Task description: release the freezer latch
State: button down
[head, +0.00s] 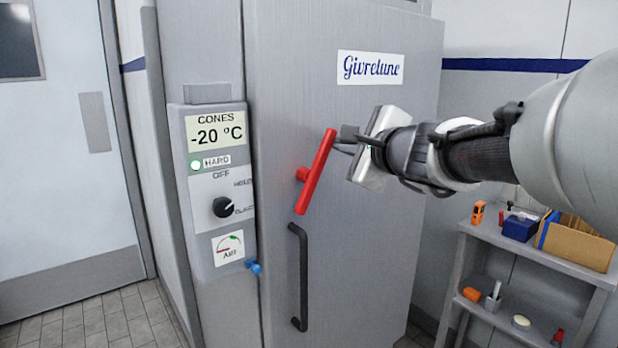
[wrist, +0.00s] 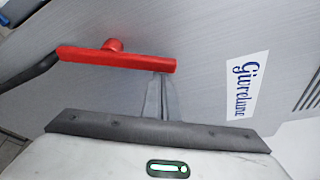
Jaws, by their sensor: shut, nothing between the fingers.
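The freezer latch (head: 315,172) is a red bar on a round red pivot on the grey freezer door (head: 376,255). It stands tilted, its upper end leaning right. My gripper (head: 341,146) is at the right side of the latch's upper part. In the wrist view the red latch (wrist: 110,58) lies across the upper left, and my gripper's fingertips (wrist: 160,78) are shut at its right end. They look very close to it or touching; I cannot tell which. Nothing shows between the fingers.
A black door handle (head: 302,280) is below the latch. A control panel (head: 215,185) reading -20 °C, with a black knob (head: 224,207) and a blue tap (head: 255,267), is at left. A shelf (head: 560,258) with a blue box (head: 519,228) and cardboard box (head: 577,240) stands at right.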

jog(key=shift+s+a+r+b, duration=0.3)
jog(key=shift+s+a+r, duration=0.1)
jog(key=shift+a, duration=0.15)
jog(key=shift+s+a+r+b, duration=0.25)
jog(key=shift+a+r+b, duration=0.1)
jog(key=shift+a, duration=0.2)
jog(key=shift+a+r, duration=0.1)
jog(key=shift+a, duration=0.05)
send_near(328, 138)
jog(key=shift+d+f, duration=0.25)
jog(key=shift+d, duration=0.45)
jog(key=shift+d+f, duration=0.3)
jog(key=shift+d, duration=0.4)
jog(key=shift+d+f, duration=0.25)
jog(key=shift+d, duration=0.5)
